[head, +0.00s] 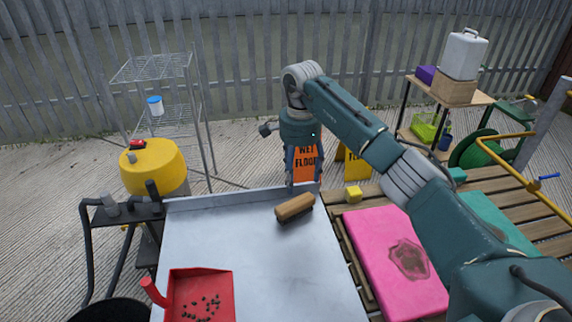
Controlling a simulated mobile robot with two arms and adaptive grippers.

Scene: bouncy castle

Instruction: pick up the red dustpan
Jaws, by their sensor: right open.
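The red dustpan (201,296) lies on the grey metal table top (250,255) at the near left, with its handle toward the upper left and dark crumbs in its pan. The bottom of the picture cuts it off. My right gripper (304,183) is open and empty, pointing down near the far right corner of the table top. It is well beyond the dustpan and apart from it. My left gripper does not show.
A wooden brush (295,207) lies on the table top, between my right gripper and the dustpan. A stained pink mat (385,255) and a yellow block (353,193) are on the slatted wood at right. The table's middle is clear.

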